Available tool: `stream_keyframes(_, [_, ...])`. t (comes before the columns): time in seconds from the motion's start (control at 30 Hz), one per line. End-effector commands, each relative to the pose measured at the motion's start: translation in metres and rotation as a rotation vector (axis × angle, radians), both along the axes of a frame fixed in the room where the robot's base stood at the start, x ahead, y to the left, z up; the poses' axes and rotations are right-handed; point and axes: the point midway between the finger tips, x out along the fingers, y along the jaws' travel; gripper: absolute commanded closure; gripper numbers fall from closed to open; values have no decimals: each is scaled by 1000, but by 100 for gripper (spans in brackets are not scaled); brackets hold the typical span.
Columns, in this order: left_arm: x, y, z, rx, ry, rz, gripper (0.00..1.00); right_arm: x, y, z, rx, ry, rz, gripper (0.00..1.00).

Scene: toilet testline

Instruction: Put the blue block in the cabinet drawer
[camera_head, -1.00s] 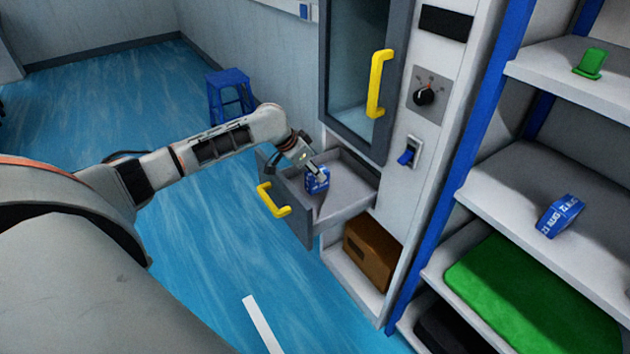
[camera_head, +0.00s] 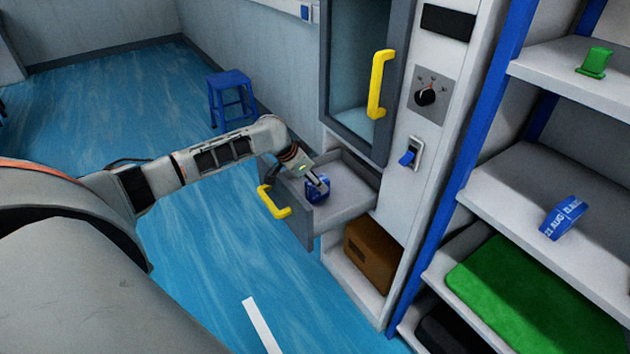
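The cabinet drawer (camera_head: 346,203) is pulled open and has a yellow handle (camera_head: 272,203) on its front. The blue block (camera_head: 317,191) is inside the drawer, near its front, and looks low against the drawer floor. My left gripper (camera_head: 319,182) reaches over the drawer front from the left, with its fingertips at the top of the block. The fingers are small and partly merge with the block, so I cannot tell whether they grip it. My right gripper does not show.
Above the drawer is a cabinet door with a yellow handle (camera_head: 378,84). A brown box (camera_head: 371,258) sits below the drawer. Shelves at the right hold a blue printed item (camera_head: 562,216), a green item (camera_head: 594,62) and a green mat (camera_head: 530,298). A blue stool (camera_head: 230,98) stands behind my arm.

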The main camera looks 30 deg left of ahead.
Motion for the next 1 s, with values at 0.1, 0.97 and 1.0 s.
stream_keyframes(0.1, [-7, 4, 19, 4, -4, -1, 57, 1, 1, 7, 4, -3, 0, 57])
stream_keyframes(0.97, [-56, 20, 99, 0, -1, 0, 57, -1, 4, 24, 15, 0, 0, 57])
stream_keyframes(1.0, [-56, 20, 99, 0, -1, 0, 57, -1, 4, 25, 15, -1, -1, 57])
